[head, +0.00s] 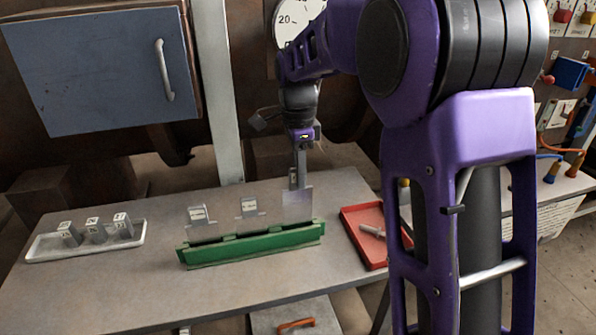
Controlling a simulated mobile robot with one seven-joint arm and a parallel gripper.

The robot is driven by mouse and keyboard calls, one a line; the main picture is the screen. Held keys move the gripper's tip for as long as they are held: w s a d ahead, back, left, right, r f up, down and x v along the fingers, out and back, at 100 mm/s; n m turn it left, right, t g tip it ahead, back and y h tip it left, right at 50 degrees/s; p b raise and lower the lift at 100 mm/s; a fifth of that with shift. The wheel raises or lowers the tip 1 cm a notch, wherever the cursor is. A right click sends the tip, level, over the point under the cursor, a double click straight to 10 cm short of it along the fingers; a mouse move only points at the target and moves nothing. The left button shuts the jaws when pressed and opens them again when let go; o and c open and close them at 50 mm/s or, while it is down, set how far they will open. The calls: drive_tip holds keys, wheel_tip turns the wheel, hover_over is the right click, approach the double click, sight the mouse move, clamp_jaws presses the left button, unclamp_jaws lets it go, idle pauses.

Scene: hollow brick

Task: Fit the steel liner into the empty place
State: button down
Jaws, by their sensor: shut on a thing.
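The steel liner (297,207) is a thin pale grey plate, upright at the right end of a green holder (252,246) on the table. My gripper (298,184) is shut on its upper edge from above. The liner's lower edge meets the holder's top edge in the head view; I cannot tell whether it is seated in a slot or just above it. Two similar plates with labelled tabs stand in the holder, one at the left (203,229) and one in the middle (250,222). The holder's slots are hidden behind its front wall.
A white tray (50,254) with several small labelled grey blocks lies at the left. A red tray (376,263) with a grey cylindrical piece (371,230) lies just right of the holder. The table (120,295) is clear in front. A blue cabinet door (95,75) hangs behind.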

drive_tip(key=shift+f+b, duration=1.65)
drive_tip(key=shift+f, duration=1.05)
idle(0.9)
drive_tip(key=c, duration=0.8)
unclamp_jaws()
drive_tip(key=shift+o, duration=0.2)
wheel_tip(320, 180, up, 18)
drive_tip(key=p, duration=0.3)
drive_tip(key=shift+a+f, duration=0.15)
drive_tip(key=shift+f, duration=0.1)
